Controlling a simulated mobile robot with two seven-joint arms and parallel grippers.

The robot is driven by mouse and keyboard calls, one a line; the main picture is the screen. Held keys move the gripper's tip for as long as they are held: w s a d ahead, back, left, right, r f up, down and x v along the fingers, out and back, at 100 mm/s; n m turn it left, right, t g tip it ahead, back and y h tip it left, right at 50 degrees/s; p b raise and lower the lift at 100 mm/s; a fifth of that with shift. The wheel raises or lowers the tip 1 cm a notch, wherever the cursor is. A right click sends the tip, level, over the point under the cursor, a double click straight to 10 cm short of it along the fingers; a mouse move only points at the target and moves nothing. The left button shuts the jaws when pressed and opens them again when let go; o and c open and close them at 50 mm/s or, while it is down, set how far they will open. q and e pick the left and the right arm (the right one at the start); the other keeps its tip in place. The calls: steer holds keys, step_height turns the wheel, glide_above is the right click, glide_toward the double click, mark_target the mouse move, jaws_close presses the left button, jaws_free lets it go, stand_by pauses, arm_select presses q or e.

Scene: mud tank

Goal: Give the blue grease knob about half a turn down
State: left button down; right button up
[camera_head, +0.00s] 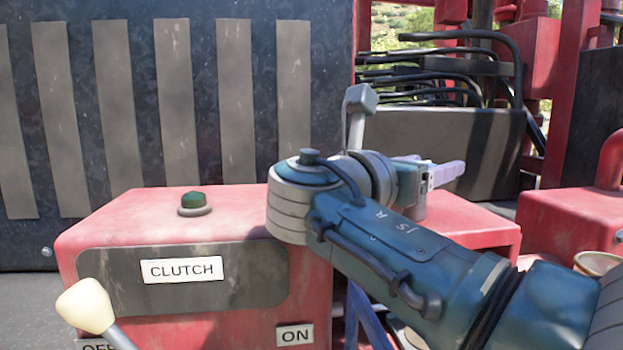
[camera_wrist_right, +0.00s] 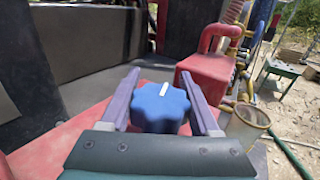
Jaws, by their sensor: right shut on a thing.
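The blue grease knob (camera_wrist_right: 160,106) is lobed and shows in the right wrist view, over the red surface. A white mark on its top points up in that view, leaning slightly right. My right gripper (camera_wrist_right: 163,98) has one pale purple finger on each side of the knob and is shut on it. In the head view my right gripper (camera_head: 445,175) is over the right part of the red box, fingers pointing right. My right arm hides the knob there. My left gripper is not in view.
The red box (camera_head: 120,225) carries a green button (camera_head: 197,199) and a CLUTCH label (camera_head: 184,269). A cream-knobbed lever (camera_head: 86,306) stands in front at the left. A cup-like container (camera_wrist_right: 246,126) and another red box (camera_wrist_right: 204,77) are right of the knob.

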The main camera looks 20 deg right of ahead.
steer(key=shift+s+d+m+g+h+b, duration=0.1)
steer(key=shift+s+m+g+h+b, duration=0.1)
steer(key=shift+m+g+b, duration=0.45)
steer(key=shift+s+m+g+h+b, duration=0.15)
steer(key=shift+m+g+b, duration=0.25)
steer(key=shift+g, duration=0.45)
steer(key=shift+w, duration=0.1)
steer(key=o, duration=1.4)
steer(key=shift+c, duration=0.2)
step_height(320, 180, up, 20)
steer(key=b, duration=0.2)
